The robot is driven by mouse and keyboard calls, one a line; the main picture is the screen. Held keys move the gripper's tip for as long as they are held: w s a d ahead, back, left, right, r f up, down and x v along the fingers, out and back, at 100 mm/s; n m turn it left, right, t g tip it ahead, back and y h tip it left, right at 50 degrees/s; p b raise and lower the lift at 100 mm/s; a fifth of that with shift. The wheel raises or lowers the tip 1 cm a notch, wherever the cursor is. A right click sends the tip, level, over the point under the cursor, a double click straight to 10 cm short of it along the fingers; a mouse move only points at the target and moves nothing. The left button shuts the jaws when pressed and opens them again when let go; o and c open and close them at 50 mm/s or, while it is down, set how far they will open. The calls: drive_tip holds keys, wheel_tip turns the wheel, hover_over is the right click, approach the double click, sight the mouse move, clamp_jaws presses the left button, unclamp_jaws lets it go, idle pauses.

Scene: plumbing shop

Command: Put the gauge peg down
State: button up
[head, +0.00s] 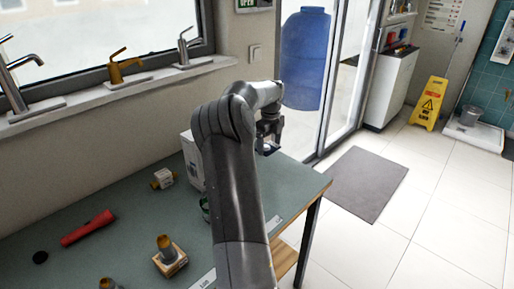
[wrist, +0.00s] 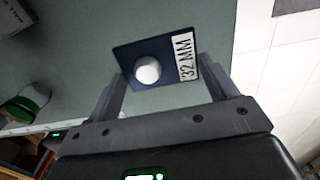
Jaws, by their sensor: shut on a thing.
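The gauge peg shows in the wrist view as a dark blue plate (wrist: 125,56) with a round white knob and a white label reading "32 MM". My gripper (wrist: 163,74) is shut on it, with one finger at each side of the plate. In the head view my gripper (head: 267,146) is over the far right end of the green-topped workbench (head: 110,215). The peg is small and mostly hidden there. I cannot tell whether its underside touches the bench.
A white box (head: 191,160) stands just left of my gripper. A brass fitting (head: 162,179), a red tool (head: 87,228) and a brass piece on a wooden block (head: 170,262) lie further left and nearer. The bench's right edge is close, with tiled floor beyond.

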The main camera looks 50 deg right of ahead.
drive_tip(key=shift+s+d+r, duration=0.3)
drive_tip(key=shift+s+r, duration=0.25)
drive_tip(key=shift+s, duration=0.25)
